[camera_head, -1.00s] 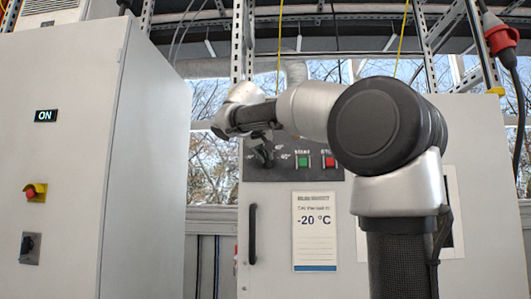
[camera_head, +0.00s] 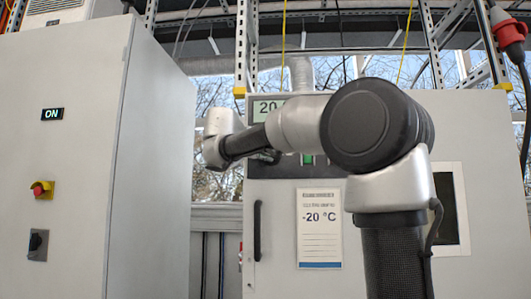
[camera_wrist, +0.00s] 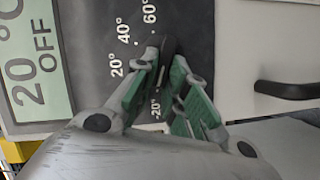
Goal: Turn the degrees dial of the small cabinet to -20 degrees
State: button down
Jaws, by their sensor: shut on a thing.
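The small cabinet (camera_head: 480,130) stands at the right in the head view, with a dark control panel. In the wrist view the degrees dial (camera_wrist: 168,47) is a black knob, mostly covered by the fingers. Its scale shows -20°, 20°, 40° and 60°. My gripper (camera_wrist: 167,68), with green finger pads, is shut on the dial. I cannot tell which mark the dial points to. The display (camera_wrist: 33,65) reads 20 ° and OFF; it also shows partly in the head view (camera_head: 268,109). My arm hides the dial in the head view.
A paper sign (camera_head: 319,245) on the small cabinet reads -20 °C. A black door handle (camera_head: 257,230) stands below the panel. A large cabinet (camera_head: 90,100) with an ON display is at the left.

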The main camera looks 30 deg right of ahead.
jog(key=shift+f+n+h, duration=0.2)
jog(key=shift+n+h, duration=0.1)
jog(key=shift+n, duration=0.5)
jog(key=c, duration=1.4)
grip_release()
jog(key=shift+c, duration=0.2)
jog(key=shift+a, duration=0.1)
jog(key=f+v, duration=0.1)
jog(key=v, duration=1.1)
jog(key=shift+r, duration=0.4)
jog(key=shift+w, duration=0.1)
